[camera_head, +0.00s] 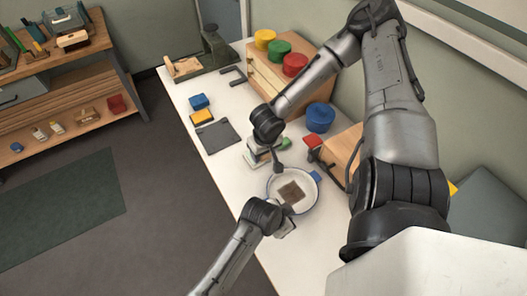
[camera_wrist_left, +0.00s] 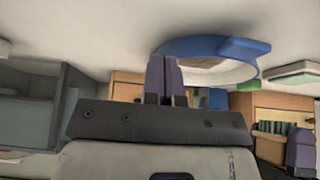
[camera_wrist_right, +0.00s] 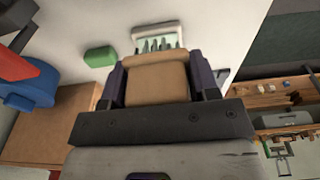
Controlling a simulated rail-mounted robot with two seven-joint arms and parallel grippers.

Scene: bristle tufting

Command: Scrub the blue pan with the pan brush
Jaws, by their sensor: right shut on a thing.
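The blue-rimmed pan (camera_head: 309,206) sits on the white table with a brown patch (camera_head: 291,192) inside. Its blue handle (camera_wrist_left: 245,47) shows in the left wrist view. My left gripper (camera_head: 287,229) is low at the pan's near edge; its fingers (camera_wrist_left: 163,72) are together, and I cannot tell whether they touch the rim. My right gripper (camera_head: 275,158) is above the table just beyond the pan. In the right wrist view it is shut on a tan block (camera_wrist_right: 157,80), which looks like the pan brush; its bristles are not clear.
A white piece with dark green upright rows (camera_wrist_right: 157,40) and a green block (camera_wrist_right: 100,56) lie near the right gripper. A blue round container (camera_head: 320,118) and a wooden box (camera_head: 340,150) stand to the right. A dark flat plate (camera_head: 218,136) lies to the left.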

